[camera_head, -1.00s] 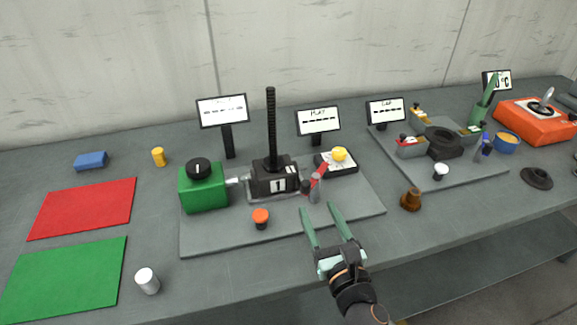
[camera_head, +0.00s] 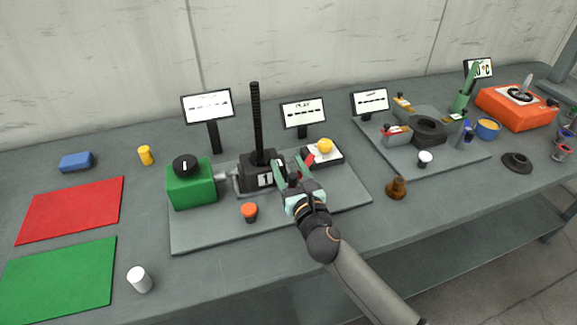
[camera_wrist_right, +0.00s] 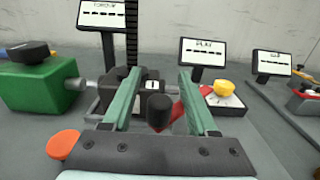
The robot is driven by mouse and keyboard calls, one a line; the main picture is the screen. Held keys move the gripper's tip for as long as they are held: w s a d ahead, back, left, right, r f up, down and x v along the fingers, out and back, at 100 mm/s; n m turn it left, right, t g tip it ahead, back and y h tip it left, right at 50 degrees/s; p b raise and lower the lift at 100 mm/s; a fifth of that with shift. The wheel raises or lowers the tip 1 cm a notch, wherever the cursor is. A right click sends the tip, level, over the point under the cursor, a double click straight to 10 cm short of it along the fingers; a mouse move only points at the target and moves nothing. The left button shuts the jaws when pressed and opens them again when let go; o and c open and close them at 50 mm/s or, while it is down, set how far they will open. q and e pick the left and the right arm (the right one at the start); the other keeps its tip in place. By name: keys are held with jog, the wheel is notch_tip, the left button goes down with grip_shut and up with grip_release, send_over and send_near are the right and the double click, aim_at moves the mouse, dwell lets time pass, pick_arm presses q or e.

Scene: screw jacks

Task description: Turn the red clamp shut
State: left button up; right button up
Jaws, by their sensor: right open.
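The red clamp (camera_head: 310,160) is a short red lever at the right side of the black screw jack (camera_head: 256,181). In the right wrist view the red lever (camera_wrist_right: 178,112) shows partly behind a dark round-topped knob (camera_wrist_right: 159,110). My right gripper (camera_head: 290,164) is at the jack's right side, its fingers pointing to the back. Its jaws (camera_wrist_right: 159,78) are open, with the dark knob between them and apart from both fingers. In the head view the gripper hides the knob and part of the lever. My left gripper is not in view.
A green block (camera_head: 190,188) with a black knob joins the jack on the left. An orange button (camera_head: 249,211) stands in front, and a yellow button (camera_head: 325,146) on a small base to the right. Signs (camera_head: 303,113) stand behind. A brown cone (camera_head: 396,188) stands right of the board.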

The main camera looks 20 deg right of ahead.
grip_shut()
dwell(0.5)
